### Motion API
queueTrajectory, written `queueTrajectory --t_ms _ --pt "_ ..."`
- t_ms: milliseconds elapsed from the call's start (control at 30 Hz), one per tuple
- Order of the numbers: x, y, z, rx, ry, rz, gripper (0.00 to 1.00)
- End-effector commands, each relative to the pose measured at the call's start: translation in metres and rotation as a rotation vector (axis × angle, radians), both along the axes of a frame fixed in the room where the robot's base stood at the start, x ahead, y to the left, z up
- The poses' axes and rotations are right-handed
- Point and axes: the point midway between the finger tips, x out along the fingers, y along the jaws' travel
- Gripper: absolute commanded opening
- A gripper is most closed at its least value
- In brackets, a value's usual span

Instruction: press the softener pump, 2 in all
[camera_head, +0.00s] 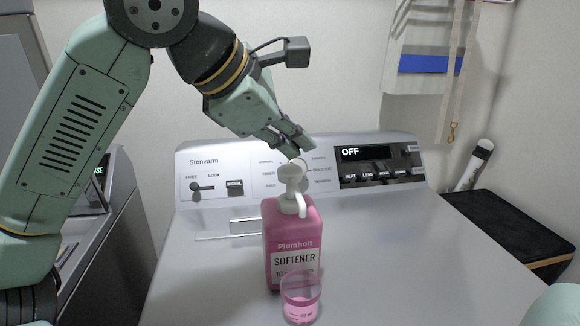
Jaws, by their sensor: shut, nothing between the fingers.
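The pink softener bottle (291,238) stands upright on the washer's top. Its white pump (291,176) sits on the bottle's neck, with the spout pointing toward me and down to the right. A small clear cup (301,298) with pink liquid in it stands in front of the bottle, under the spout's side. My gripper (297,146) is shut and empty, angled down from the upper left, just above the pump head. I cannot tell whether the fingertips touch the pump.
The silver washer (420,260) has a control panel behind the bottle with a display (365,153) reading OFF. A dark ledge (505,228) is at the right. A white box with hanging straps (425,50) is on the wall. The washer top right of the bottle is clear.

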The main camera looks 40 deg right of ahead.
Motion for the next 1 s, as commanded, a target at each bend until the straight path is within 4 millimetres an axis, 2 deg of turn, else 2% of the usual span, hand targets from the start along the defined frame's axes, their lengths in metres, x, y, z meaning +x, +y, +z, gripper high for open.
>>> queueTrajectory --t_ms 567,1000 --pt "0.0 0.0 -0.0002 0.0 0.0 0.0 0.0" --pt "0.0 0.0 -0.0083 -0.001 -0.001 0.001 0.0"
